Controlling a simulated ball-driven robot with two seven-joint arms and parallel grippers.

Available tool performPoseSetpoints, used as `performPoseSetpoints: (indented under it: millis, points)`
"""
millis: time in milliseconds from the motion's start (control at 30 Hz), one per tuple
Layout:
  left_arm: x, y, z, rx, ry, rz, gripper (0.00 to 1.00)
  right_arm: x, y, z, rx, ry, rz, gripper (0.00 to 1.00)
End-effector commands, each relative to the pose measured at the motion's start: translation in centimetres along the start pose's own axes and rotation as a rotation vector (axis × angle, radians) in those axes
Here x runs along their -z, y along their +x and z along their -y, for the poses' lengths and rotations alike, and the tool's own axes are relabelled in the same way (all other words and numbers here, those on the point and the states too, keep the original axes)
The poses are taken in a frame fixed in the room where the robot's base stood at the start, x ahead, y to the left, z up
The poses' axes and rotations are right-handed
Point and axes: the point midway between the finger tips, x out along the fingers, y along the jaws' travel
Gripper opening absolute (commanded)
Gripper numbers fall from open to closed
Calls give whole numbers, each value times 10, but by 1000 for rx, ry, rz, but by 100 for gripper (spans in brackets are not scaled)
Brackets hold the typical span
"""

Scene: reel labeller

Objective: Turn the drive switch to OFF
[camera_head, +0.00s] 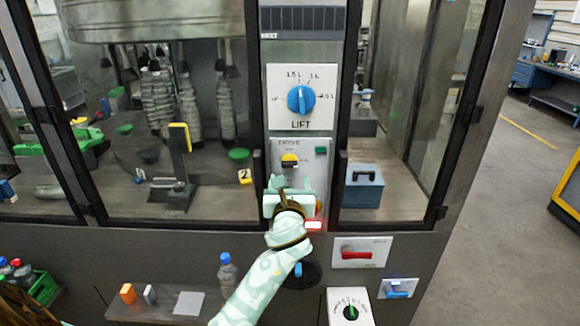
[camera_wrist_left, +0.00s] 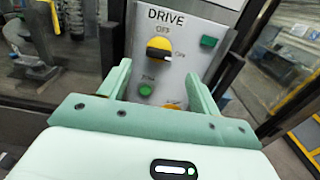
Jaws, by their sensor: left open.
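The drive switch (camera_head: 289,160) is a yellow and black knob on a pale panel labelled DRIVE, below the LIFT dial. In the left wrist view the knob (camera_wrist_left: 159,47) sits under the word OFF, with a small white mark at its lower right side. Which position it points to is hard to tell. My left gripper (camera_head: 289,184) is in front of the panel, just below the knob. In the left wrist view my left gripper (camera_wrist_left: 157,82) is open, its fingers spread below the knob, with nothing between them. My right gripper is not in view.
A blue LIFT dial (camera_head: 301,99) is above. A green button (camera_wrist_left: 145,90) is below the knob and a green square (camera_wrist_left: 208,41) to its right. A red handle (camera_head: 356,254) and a green-pointer dial (camera_head: 350,312) are lower right. Glass doors flank the panel.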

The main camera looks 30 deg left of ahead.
Motion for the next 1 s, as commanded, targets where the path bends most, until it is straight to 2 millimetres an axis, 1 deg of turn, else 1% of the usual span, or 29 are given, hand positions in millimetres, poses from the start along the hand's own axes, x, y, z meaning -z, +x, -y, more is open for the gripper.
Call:
performPoseSetpoints:
  millis: [33,100,200,300,400,500,767,800,867,900,933,1000]
  points:
    - [0,14,0,-1,1,1,63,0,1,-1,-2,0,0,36]
    - [0,31,0,-2,0,-1,63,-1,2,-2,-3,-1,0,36]
    - [0,51,0,-1,0,0,63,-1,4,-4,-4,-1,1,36]
    - [1,66,0,0,-1,0,63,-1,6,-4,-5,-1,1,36]
    - [1,76,0,1,-2,-1,63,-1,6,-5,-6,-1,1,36]
    - [1,81,0,1,-2,-2,63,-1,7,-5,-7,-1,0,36]
    - [1,82,0,1,-2,-1,63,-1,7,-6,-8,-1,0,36]
    - [1,81,0,1,-2,-1,52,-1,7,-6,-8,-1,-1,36]
    - [1,81,0,2,-2,-1,35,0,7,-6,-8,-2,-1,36]
    - [1,81,0,1,-2,-1,24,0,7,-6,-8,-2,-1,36]
    - [1,81,0,1,-2,-1,18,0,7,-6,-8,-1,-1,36]
    - [1,81,0,1,-2,-1,18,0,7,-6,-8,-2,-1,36]
